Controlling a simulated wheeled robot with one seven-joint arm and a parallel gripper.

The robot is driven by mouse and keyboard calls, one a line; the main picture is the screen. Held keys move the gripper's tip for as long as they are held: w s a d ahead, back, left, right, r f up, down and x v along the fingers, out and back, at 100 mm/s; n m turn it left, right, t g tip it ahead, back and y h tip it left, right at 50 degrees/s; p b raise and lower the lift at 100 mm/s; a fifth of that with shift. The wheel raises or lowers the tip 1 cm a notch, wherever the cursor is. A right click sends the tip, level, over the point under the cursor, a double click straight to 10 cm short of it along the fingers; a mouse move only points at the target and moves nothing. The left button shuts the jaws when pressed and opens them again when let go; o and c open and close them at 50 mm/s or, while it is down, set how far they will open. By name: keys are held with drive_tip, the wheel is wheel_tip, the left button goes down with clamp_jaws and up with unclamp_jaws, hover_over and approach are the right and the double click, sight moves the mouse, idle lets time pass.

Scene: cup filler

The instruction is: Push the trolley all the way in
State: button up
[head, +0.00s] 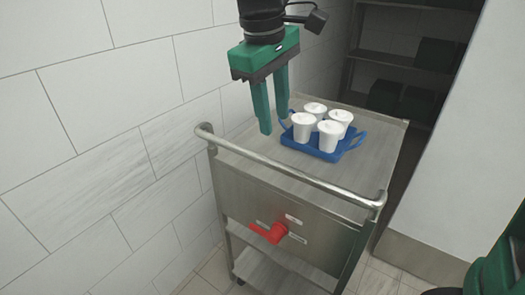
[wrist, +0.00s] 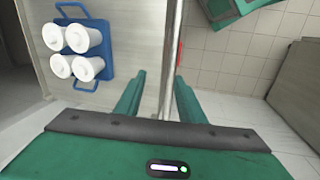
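The trolley (head: 240,195) is a grey metal cart with a tubular push bar (head: 300,178) along its near edge. Its far end reaches toward a dark shelved recess; how far in it sits is hard to tell. My gripper (head: 273,126) points down, open and empty, and appears above the trolley near the push bar. In the wrist view the push bar (wrist: 172,60) runs between the directions of the two fingertips (wrist: 160,82), without visible grasp. A blue tray (head: 318,153) with several white cups (head: 328,133) stands on the trolley top (wrist: 150,50).
A white tiled wall (head: 100,130) runs close along the trolley's left side. A pale wall (head: 450,150) stands at the right. Dark shelves (head: 390,60) fill the recess behind. A red handle (head: 270,233) sticks out of the trolley's front. Tiled floor (wrist: 225,65) lies open before it.

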sight(263, 157)
drive_tip(key=shift+n, duration=0.4)
drive_tip(key=shift+w+a+f, duration=0.1)
drive_tip(key=shift+a+f, duration=0.25)
drive_tip(key=shift+f, duration=1.3)
drive_tip(key=shift+w+a+f, duration=0.1)
drive_tip(key=shift+a+f, duration=0.25)
drive_tip(key=shift+f, duration=1.3)
drive_tip(key=shift+w+a+f, duration=0.1)
drive_tip(key=shift+a+f, duration=0.25)
drive_tip(key=shift+f, duration=1.3)
clamp_jaws()
